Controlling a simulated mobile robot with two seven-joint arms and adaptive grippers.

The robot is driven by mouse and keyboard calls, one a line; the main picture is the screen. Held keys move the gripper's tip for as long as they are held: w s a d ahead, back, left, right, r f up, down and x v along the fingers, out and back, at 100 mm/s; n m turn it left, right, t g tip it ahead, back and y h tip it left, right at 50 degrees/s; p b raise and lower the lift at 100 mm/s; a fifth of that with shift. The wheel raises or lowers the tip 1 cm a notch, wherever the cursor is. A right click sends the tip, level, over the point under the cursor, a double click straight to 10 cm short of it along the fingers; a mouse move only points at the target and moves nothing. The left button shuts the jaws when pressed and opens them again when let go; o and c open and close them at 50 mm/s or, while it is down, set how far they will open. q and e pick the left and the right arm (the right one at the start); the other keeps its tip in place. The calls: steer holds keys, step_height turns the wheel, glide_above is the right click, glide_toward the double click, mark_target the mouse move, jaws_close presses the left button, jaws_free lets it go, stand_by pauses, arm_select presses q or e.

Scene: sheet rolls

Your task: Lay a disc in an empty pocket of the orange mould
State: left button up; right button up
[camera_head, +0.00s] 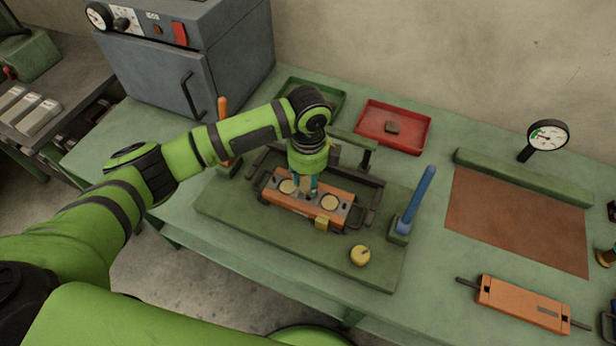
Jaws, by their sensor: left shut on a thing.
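The orange mould (342,219) lies open on a green plate in the middle of the bench. Two round pale shapes show in its top face, one at its left (287,187) and one at its right (329,203). My left gripper (312,193) points down over the middle of the mould, between these two shapes. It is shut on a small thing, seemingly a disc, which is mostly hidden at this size. I cannot tell whether it touches the mould. A small dark brown piece (392,127) lies in the red tray (418,140). My right gripper is out of view.
A blue upright handle (418,200) and an orange one (223,125) flank the mould. A yellow round piece (360,256) sits on the plate's front. A second orange block (522,302) lies at right, before a brown mat (515,220). A grey oven (190,60) stands back left.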

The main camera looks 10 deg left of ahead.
arm_select(q)
step_height(320, 180, down, 2)
steer(key=shift+f+b, duration=0.2)
steer(key=shift+b, duration=0.8)
steer(key=shift+f, duration=0.95)
steer(key=o, duration=1)
steer(key=shift+f, duration=0.1)
steer(key=shift+o, duration=0.2)
steer(key=shift+r, duration=0.2)
step_height(320, 180, up, 12)
steer(key=shift+f, duration=0.15)
